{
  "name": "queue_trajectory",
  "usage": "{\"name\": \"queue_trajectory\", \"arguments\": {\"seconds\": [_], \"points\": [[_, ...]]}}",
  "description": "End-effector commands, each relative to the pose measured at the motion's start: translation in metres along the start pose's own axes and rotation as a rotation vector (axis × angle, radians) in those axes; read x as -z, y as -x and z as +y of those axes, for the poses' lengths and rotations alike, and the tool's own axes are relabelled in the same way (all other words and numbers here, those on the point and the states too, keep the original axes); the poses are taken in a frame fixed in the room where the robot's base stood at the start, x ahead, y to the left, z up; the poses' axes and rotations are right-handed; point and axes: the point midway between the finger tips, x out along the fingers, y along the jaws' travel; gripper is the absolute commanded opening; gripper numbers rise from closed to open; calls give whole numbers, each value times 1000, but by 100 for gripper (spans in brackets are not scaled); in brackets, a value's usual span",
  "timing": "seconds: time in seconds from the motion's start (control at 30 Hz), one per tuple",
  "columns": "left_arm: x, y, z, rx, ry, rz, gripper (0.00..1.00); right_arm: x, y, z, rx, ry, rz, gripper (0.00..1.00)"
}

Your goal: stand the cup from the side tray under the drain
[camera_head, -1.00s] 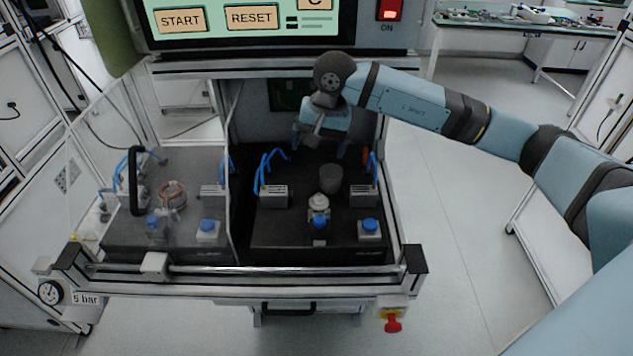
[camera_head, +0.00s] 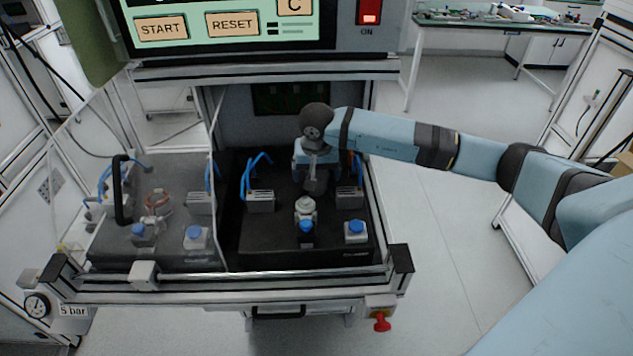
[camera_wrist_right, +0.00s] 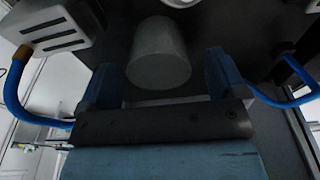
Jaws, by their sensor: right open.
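A grey cylindrical cup (camera_wrist_right: 158,55) stands on the dark work plate in the right bay, and in the head view it shows as a grey shape (camera_head: 316,184) just below my right gripper (camera_head: 316,165). In the right wrist view my right gripper (camera_wrist_right: 163,75) is open, with one blue finger on each side of the cup's near end. A gap shows on both sides, so the cup is not gripped. A pale round fitting (camera_head: 305,206) with a blue part stands in front of the cup; I cannot tell which part is the drain. The side tray is not identifiable. My left gripper is out of view.
Grey clamp blocks (camera_head: 260,201) with blue hoses flank the cup, another (camera_head: 350,196) close on its right. A blue button box (camera_head: 356,231) stands at the front right. A metal rail (camera_head: 215,271) crosses the front.

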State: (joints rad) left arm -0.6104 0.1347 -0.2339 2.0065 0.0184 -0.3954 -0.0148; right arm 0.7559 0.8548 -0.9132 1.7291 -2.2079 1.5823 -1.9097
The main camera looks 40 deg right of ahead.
Motion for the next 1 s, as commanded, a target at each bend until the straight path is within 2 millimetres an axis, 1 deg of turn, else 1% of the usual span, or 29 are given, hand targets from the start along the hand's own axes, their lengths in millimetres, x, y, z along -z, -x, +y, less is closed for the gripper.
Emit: {"name": "queue_trajectory", "arguments": {"seconds": [0.03,0.1,0.2,0.43,0.47,0.5,0.57,0.6,0.67,0.7,0.73,0.77,0.93,1.0], "points": [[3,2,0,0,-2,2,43,-3,-7,2,-1,0,-5,90],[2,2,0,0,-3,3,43,-1,-17,1,0,0,-2,90],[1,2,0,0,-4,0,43,-2,-25,0,0,1,-2,90],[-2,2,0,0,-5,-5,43,-1,-27,0,1,1,0,90],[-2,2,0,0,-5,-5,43,-1,-27,0,1,1,0,88],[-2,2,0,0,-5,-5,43,-1,-27,1,1,1,0,79],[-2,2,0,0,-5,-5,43,-1,-27,1,1,1,0,65],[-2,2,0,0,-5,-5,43,-1,-27,1,1,1,0,56],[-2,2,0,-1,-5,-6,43,-1,-27,1,1,1,0,42],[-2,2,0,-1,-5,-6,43,-1,-27,1,1,1,0,37],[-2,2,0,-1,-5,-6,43,-1,-27,1,1,1,0,37],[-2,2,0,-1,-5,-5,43,-1,-26,1,1,1,0,34],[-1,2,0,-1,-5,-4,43,-1,-26,1,1,1,0,33],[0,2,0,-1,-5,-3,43,0,-23,1,1,1,1,33]]}}
